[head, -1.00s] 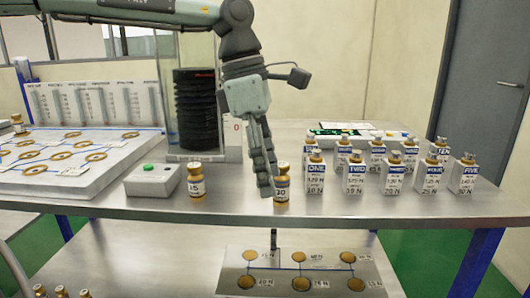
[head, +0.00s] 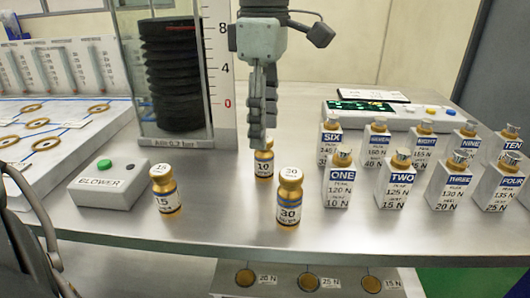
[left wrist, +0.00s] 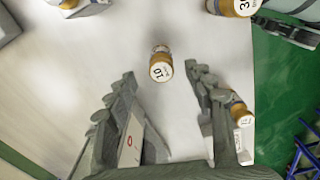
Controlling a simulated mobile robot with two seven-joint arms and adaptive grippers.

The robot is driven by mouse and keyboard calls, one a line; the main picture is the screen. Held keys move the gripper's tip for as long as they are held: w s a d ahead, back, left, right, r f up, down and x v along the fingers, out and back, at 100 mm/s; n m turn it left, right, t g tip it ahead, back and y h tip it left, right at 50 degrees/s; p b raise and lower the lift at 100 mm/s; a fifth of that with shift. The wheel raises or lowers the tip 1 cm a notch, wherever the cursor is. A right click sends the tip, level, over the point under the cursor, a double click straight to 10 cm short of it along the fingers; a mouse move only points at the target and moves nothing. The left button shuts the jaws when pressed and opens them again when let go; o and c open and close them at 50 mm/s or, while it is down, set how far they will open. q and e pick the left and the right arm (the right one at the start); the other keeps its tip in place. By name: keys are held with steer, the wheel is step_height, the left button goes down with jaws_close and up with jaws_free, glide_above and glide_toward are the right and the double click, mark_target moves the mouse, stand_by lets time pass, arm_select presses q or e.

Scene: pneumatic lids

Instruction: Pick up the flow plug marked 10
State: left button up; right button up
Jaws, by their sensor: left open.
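The flow plug marked 10 (head: 263,167) stands upright on the table, a small gold-capped bottle with a white and blue label. My left gripper (head: 263,143) points down just above it in the head view, and its fingers hide part of the cap. In the left wrist view, plug 10 (left wrist: 160,68) shows ahead in the gap between the spread fingers of my left gripper (left wrist: 157,84), with nothing held.
Plug 30 (head: 289,202) stands close in front and right of plug 10. Plug 15 (head: 164,190) stands to the left, beside the blower box (head: 112,186). White numbered boxes such as ONE (head: 340,186) stand at right.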

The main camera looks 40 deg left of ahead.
mark_target(264, 156)
arm_select(q)
step_height(264, 156, down, 6)
steer(key=shift+s+r+p, duration=0.1)
steer(key=shift+r+p, duration=0.05)
steer(key=shift+p, duration=0.15)
steer(key=shift+f, duration=0.35)
arm_select(e)
steer(key=shift+s+d+f, duration=0.1)
steer(key=shift+s+f, duration=0.15)
steer(key=shift+f, duration=0.2)
steer(key=shift+s+d+f, duration=0.1)
steer(key=shift+s+f, duration=0.15)
steer(key=shift+f, duration=0.2)
arm_select(q)
steer(key=shift+c, duration=0.2)
jaws_close()
arm_select(e)
steer(key=shift+a, duration=0.1)
